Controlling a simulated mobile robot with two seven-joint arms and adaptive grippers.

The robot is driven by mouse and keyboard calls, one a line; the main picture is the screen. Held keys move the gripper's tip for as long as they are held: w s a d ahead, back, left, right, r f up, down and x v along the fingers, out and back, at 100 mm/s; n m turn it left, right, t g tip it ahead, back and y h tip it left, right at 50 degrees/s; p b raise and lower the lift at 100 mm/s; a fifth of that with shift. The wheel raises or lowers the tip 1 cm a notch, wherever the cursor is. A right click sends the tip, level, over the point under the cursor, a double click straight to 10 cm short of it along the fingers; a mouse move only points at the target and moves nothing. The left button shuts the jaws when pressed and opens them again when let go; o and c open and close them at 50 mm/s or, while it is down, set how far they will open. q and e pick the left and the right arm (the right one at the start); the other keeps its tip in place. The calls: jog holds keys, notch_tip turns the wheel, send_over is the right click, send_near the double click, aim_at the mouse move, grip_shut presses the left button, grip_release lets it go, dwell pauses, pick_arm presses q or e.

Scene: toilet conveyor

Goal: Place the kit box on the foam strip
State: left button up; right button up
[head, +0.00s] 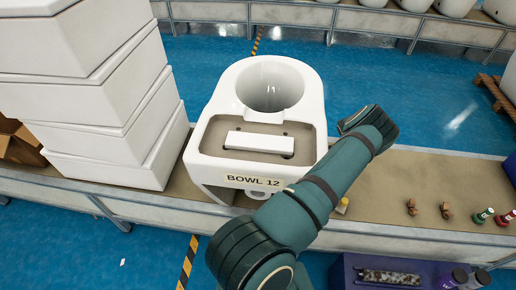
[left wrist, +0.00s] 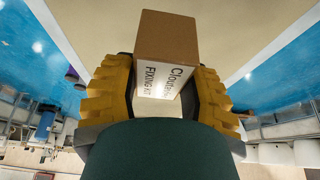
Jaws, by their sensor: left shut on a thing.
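The kit box (left wrist: 182,36) is a small brown carton with a white side printed "FIXING KIT". In the left wrist view it sits between the yellow fingers of my left gripper (left wrist: 165,92), which is shut on it. In the head view my teal left arm crosses the middle and hides most of the gripper and the box; a small yellow piece shows below the forearm. A white strip (head: 259,142), which looks like the foam strip, lies on the beige rear deck of the white toilet bowl (head: 222,171) labelled BOWL 12. Nothing rests on the strip. My right gripper is not in view.
The bowl stands on a beige conveyor (head: 385,190). Stacked white boxes (head: 100,115) stand left of it. Small brown parts (head: 412,207) and red-and-green items (head: 483,215) lie on the belt at right. A purple bin (head: 345,272) is in front. The belt right of my arm is mostly clear.

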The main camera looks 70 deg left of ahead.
pick_arm(q)
jog(key=s+d+r+n, duration=0.1)
jog(key=s+d+r, duration=0.2)
jog(key=d+r, duration=0.4)
jog(key=s+d+r+n+y, duration=0.1)
jog(key=s+d+r, duration=0.3)
jog(key=d+r, duration=0.4)
jog(key=s+d+r+n, duration=0.3)
jog(key=d+r, duration=0.5)
jog(key=d, duration=1)
jog(key=shift+s+d+t+y, duration=0.4)
jog(key=shift+s, duration=0.05)
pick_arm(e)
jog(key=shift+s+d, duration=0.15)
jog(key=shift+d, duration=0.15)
pick_arm(q)
jog(key=shift+n, duration=0.3)
